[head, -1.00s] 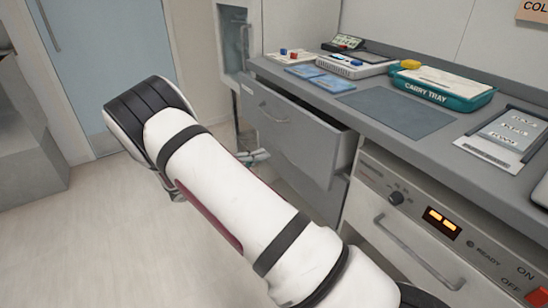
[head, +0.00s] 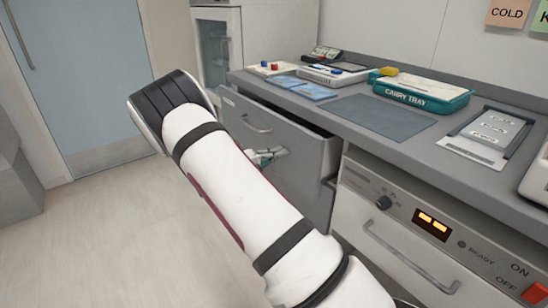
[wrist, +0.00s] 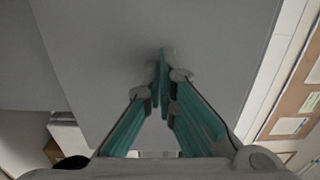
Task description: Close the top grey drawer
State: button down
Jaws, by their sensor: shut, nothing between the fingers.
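The top grey drawer (head: 290,150) stands partly open under the counter in the head view, with a dark gap behind its front's top edge. Its bar handle (head: 256,124) is on the front face. My gripper (head: 270,154) is in front of this face, below and right of the handle, partly hidden by my white arm. In the wrist view, my gripper (wrist: 163,78) is shut and empty, its green fingers together. A plain grey panel (wrist: 210,40), apparently the drawer front, fills the view close to the fingertips. I cannot tell whether they touch it.
The counter (head: 340,145) above holds a teal carry tray (head: 420,92), a grey mat (head: 385,117) and small devices. A white appliance with a handle (head: 410,255) and lit display stands right of the drawer. The floor (head: 100,230) at left is clear.

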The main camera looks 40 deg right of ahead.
jog(key=d+p, duration=0.2)
jog(key=d, duration=0.7)
jog(key=shift+w+d, duration=0.15)
jog(key=shift+d, duration=0.15)
jog(key=shift+a+p, duration=0.25)
jog(key=shift+p, duration=0.15)
jog(key=a+p, duration=0.3)
jog(key=a, duration=1.1)
jog(key=shift+s, duration=0.2)
